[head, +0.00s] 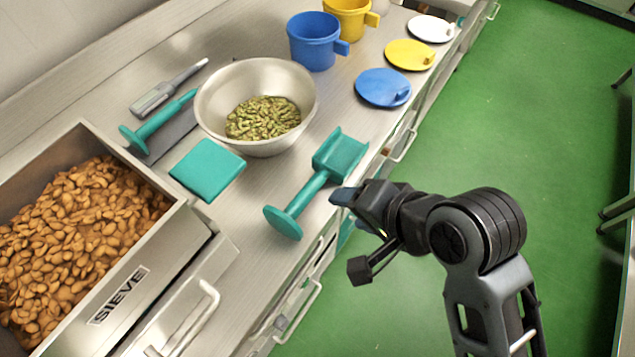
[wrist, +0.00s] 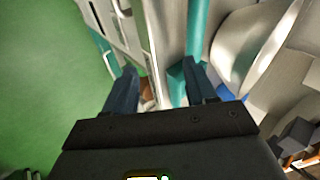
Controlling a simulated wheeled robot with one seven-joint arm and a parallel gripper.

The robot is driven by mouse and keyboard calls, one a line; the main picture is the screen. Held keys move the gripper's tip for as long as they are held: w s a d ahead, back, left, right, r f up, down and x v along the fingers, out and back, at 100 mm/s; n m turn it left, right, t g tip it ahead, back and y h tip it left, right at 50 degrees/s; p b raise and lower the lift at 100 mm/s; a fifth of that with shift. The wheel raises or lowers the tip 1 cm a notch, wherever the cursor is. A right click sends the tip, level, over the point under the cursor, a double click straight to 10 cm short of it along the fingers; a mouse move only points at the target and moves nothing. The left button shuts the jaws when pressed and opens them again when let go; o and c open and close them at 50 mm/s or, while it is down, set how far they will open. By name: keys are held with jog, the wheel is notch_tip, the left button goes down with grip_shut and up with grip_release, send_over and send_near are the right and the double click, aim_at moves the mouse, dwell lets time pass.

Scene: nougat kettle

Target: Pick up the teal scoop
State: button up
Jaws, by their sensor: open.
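The teal scoop (head: 312,188) lies near the front edge of the steel counter in the head view, its square pan towards the bowl side and its round handle end towards the lower left. In the wrist view a teal bar (wrist: 198,30), which looks like its handle, runs down to my right finger. My gripper (head: 342,196) is open and empty just beside the scoop, on the side over the counter edge. In the wrist view my gripper (wrist: 160,78) has its fingers apart, with the counter front between them. I cannot tell if a finger touches the scoop.
A metal bowl (head: 210,98) of green nuts stands behind the scoop, with a teal block (head: 207,170) and a teal-handled scraper (head: 160,122) to its left. An almond-filled sieve box (head: 190,225) stands at left. Blue (head: 315,42) and yellow cups and several lids lie beyond. Green floor is clear.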

aim_at(313, 189)
jog(key=w+a+r+g, duration=0.2)
jog(key=a+r, duration=0.1)
jog(key=r, duration=0.2)
jog(key=shift+w+p+x, duration=0.1)
jog(key=shift+p+x, duration=0.3)
jog(key=shift+x, duration=1.65)
jog(key=shift+w+p+x, duration=0.15)
jog(key=shift+p+x, duration=0.25)
jog(key=shift+x, duration=1.65)
jog(key=shift+d, duration=0.1)
jog(key=shift+c, duration=0.3)
jog(key=shift+r, duration=0.1)
grip_shut()
